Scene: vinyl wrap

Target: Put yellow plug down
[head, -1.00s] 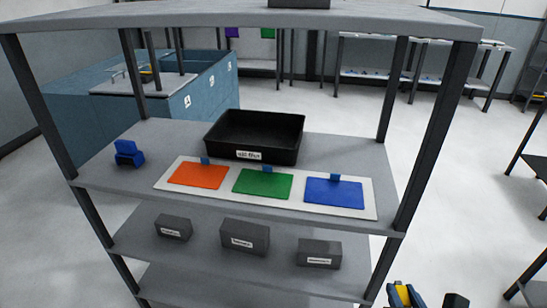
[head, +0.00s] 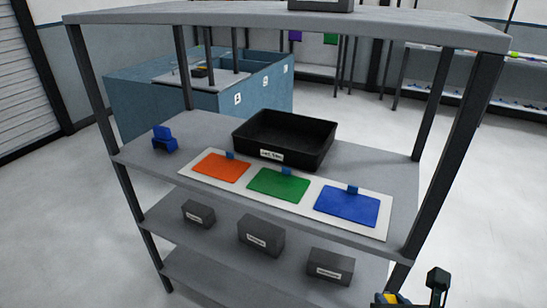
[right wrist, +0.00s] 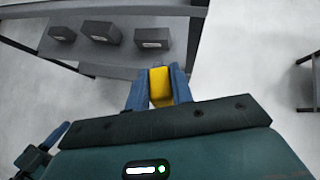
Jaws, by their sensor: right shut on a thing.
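The yellow plug (right wrist: 160,86) is held between the blue fingers of my right gripper (right wrist: 158,84) in the right wrist view. The gripper is shut on it, over open floor beside the shelf's front edge. In the head view the yellow plug (head: 388,299) shows only in part at the bottom edge, in front of the shelf's right side. The shelf (head: 190,137) has a board with orange (head: 221,167), green (head: 278,185) and blue (head: 347,206) pads. My left gripper is not in view.
A black tray (head: 322,150) stands behind the pads. A blue holder (head: 164,138) sits at the shelf's left end. Several dark labelled boxes, one of them at the right (head: 331,266), stand on the lower level. Shelf posts (head: 465,140) rise at the corners.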

